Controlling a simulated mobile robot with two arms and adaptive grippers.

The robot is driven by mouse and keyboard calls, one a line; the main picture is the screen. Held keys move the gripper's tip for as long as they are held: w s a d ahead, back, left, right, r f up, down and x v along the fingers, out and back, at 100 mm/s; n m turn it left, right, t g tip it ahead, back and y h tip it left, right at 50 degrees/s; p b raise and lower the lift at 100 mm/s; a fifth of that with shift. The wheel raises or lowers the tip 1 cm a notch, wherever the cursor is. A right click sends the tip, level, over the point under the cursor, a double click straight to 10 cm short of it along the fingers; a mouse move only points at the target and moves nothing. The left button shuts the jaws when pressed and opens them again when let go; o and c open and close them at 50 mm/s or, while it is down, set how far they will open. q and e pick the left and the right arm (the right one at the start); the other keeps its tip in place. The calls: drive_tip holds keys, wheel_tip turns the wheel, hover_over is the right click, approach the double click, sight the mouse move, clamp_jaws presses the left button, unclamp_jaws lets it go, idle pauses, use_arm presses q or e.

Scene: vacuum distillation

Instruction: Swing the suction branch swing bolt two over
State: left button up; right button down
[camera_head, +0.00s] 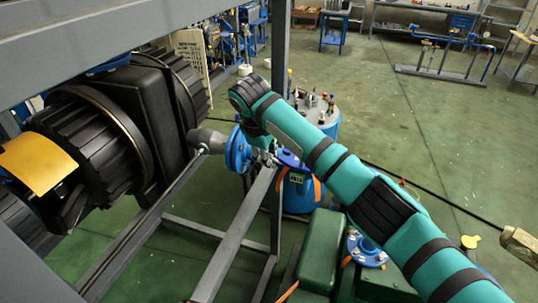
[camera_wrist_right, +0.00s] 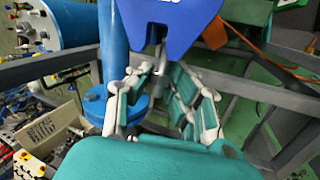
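The suction branch shows in the head view as a blue round flange (camera_head: 238,150) at the end of a grey nozzle. My right arm reaches over it from the lower right, and my right gripper (camera_head: 267,157) is small and partly hidden beside the flange. In the right wrist view the two fingers of the right gripper (camera_wrist_right: 161,85) stand apart below a blue body (camera_wrist_right: 170,22). A thin grey rod (camera_wrist_right: 160,64), which looks like a swing bolt, hangs between the fingers; contact with them is unclear. Which bolt is number two cannot be told. My left gripper is out of view.
A grey frame beam (camera_head: 240,232) runs just below the flange. A blue vessel (camera_head: 298,190) stands close to the right. A large black ribbed machine (camera_head: 95,140) is at the left. A green motor-like body (camera_head: 320,250) lies below my arm. Open floor is at the upper right.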

drive_tip(key=shift+d+r+y, duration=0.2)
drive_tip(key=shift+r+y, duration=0.05)
drive_tip(key=shift+y, duration=0.35)
drive_tip(key=shift+s, duration=0.1)
drive_tip(key=c, duration=1.4)
unclamp_jaws()
drive_tip(key=v, duration=1.2)
drive_tip(key=shift+s, duration=0.2)
drive_tip(key=shift+f, duration=0.1)
